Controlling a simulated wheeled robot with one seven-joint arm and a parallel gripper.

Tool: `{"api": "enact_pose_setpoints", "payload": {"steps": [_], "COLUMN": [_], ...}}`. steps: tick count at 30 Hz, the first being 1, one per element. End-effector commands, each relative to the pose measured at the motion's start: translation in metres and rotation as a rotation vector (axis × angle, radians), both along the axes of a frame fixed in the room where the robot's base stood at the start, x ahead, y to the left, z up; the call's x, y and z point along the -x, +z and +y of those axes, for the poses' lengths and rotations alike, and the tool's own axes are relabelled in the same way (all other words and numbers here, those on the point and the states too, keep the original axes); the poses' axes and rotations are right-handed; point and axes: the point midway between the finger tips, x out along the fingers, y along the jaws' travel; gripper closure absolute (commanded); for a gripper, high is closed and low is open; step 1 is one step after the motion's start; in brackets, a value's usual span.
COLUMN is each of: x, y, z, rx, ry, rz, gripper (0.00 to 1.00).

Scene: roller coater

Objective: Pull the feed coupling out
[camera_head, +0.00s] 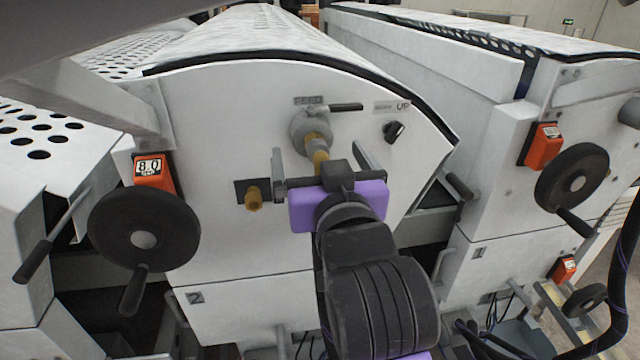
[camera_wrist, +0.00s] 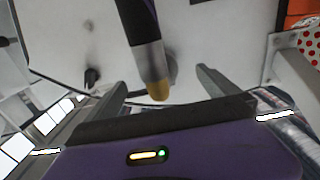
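The feed coupling appears to be the brass-coloured fitting (camera_head: 319,157) below a round grey flange on the white end panel. In the wrist view, a brass-tipped fitting (camera_wrist: 157,86) with a silver collar and a dark upper part sits between my fingers. My gripper (camera_head: 322,160) is open, one finger on each side of the fitting, with visible gaps in the wrist view (camera_wrist: 161,80). Neither finger visibly touches it. My purple gripper body hides the fitting's lower end in the head view.
A short brass stub (camera_head: 253,199) projects from a dark plate left of my gripper. A black lever (camera_head: 346,107) and a black knob (camera_head: 394,131) are above and right. A black handwheel (camera_head: 144,240) stands out at left, another (camera_head: 571,183) at right.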

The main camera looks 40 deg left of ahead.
Motion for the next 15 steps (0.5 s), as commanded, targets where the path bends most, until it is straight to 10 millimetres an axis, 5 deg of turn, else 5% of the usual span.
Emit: {"api": "enact_pose_setpoints", "payload": {"steps": [2, 15], "x": [-0.0001, -0.0001], "y": [0.0000, 0.0001], "z": [-0.0001, -0.0001], "rx": [0.000, 0.000], "ry": [0.000, 0.000], "rz": [0.000, 0.000], "gripper": [0.16, 1.00]}}
